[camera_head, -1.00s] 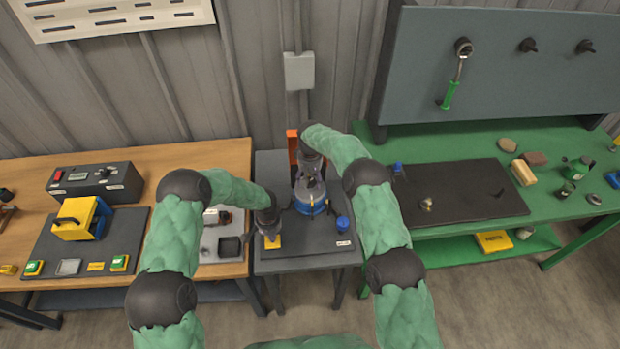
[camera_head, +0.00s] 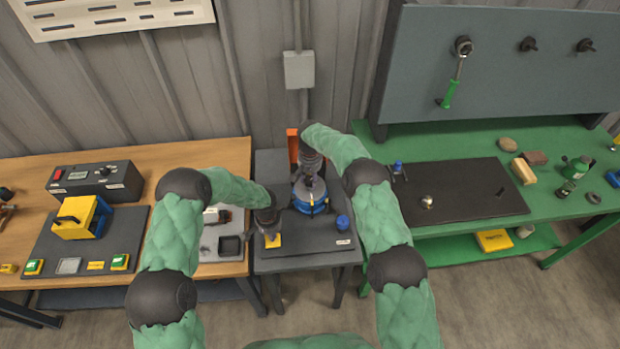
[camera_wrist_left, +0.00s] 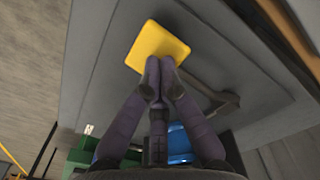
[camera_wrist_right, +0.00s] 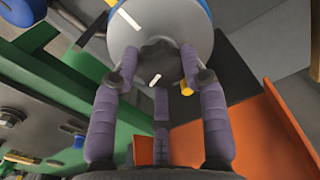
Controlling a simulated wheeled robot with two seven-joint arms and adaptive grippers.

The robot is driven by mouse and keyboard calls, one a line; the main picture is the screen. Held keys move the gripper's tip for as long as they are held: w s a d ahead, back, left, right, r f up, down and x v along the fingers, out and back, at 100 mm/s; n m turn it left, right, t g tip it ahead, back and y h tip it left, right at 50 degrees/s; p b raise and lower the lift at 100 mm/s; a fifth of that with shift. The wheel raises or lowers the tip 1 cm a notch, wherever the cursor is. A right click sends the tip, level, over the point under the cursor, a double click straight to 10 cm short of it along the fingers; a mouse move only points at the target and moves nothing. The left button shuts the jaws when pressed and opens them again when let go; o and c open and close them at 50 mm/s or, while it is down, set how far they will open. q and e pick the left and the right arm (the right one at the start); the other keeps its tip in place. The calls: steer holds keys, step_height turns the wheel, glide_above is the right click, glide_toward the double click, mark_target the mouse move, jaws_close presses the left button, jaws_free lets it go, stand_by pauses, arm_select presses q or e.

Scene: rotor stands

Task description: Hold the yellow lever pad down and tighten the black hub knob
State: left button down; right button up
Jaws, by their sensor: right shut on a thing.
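The yellow lever pad (camera_head: 273,240) sits at the front of the small grey stand, and it also shows in the left wrist view (camera_wrist_left: 157,45). My left gripper (camera_wrist_left: 160,98) has its fingertips together at the pad's edge, seemingly pressing on it. The black hub knob (camera_wrist_right: 158,62) is on top of the grey and blue rotor (camera_head: 312,203). My right gripper (camera_wrist_right: 158,78) is above the rotor with one finger on each side of the knob, shut on it. In the head view my right gripper hides the knob.
A blue knob (camera_head: 343,222) stands on the stand right of the rotor. An orange panel (camera_head: 293,146) rises behind it. A wooden bench (camera_head: 190,160) lies left and a green bench (camera_head: 450,140) right, both with several items. The wall is close behind.

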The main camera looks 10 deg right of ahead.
steer(key=m, duration=0.4)
steer(key=shift+m, duration=0.3)
steer(key=m, duration=0.3)
steer(key=shift+m, duration=0.3)
steer(key=o, duration=0.9)
steer(key=shift+o, duration=0.2)
steer(key=n, duration=1.2)
steer(key=shift+n, duration=0.4)
